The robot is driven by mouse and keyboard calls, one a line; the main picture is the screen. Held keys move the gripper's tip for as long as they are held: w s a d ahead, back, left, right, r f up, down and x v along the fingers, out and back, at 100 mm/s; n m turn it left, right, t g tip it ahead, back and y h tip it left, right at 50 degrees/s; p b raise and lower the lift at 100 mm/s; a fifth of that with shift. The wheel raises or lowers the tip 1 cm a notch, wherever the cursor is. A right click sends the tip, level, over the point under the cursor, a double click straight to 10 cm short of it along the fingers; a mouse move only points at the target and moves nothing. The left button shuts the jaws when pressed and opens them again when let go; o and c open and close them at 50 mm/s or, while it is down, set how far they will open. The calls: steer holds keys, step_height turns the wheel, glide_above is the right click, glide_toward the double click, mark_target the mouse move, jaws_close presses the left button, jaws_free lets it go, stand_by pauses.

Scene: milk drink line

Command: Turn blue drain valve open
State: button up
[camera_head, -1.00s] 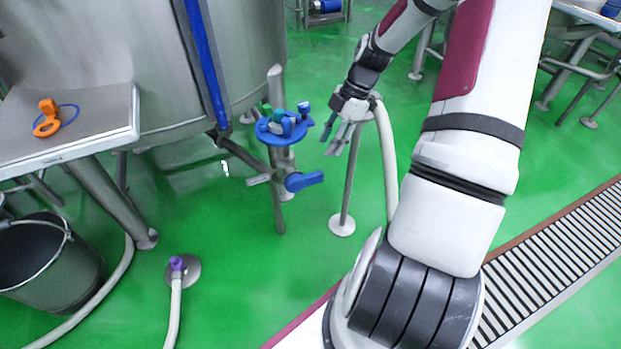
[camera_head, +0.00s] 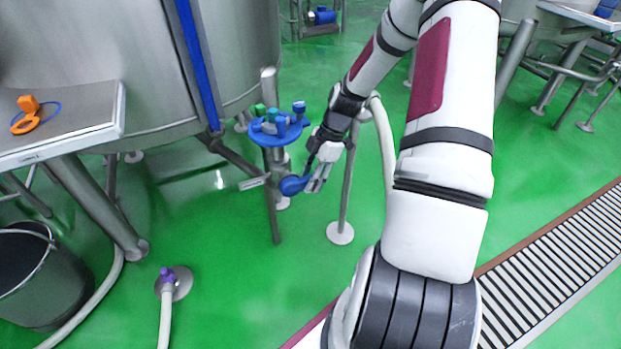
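The blue drain valve handle (camera_head: 291,186) sits on the pipe below the steel tank, under a round blue tray. My gripper (camera_head: 314,184) is at the right end of the handle, its fingers pointing down and overlapping the handle's outer part. The fingers look spread, with the handle's end at or between them. I cannot tell whether they touch it. The handle's right end is partly hidden by the gripper.
The blue tray (camera_head: 262,137) with several small coloured fittings stands just above the valve. A steel post with a pale hose (camera_head: 386,150) is close on the right. A steel table (camera_head: 80,118) with an orange item (camera_head: 27,115) is at left. A bucket (camera_head: 38,275) stands below it.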

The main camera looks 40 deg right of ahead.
jaws_close()
steer(key=shift+a+r+h, duration=0.15)
steer(key=shift+r+h, duration=0.1)
steer(key=shift+h, duration=0.15)
steer(key=shift+r+h+p, duration=0.15)
steer(key=shift+h+p, duration=0.15)
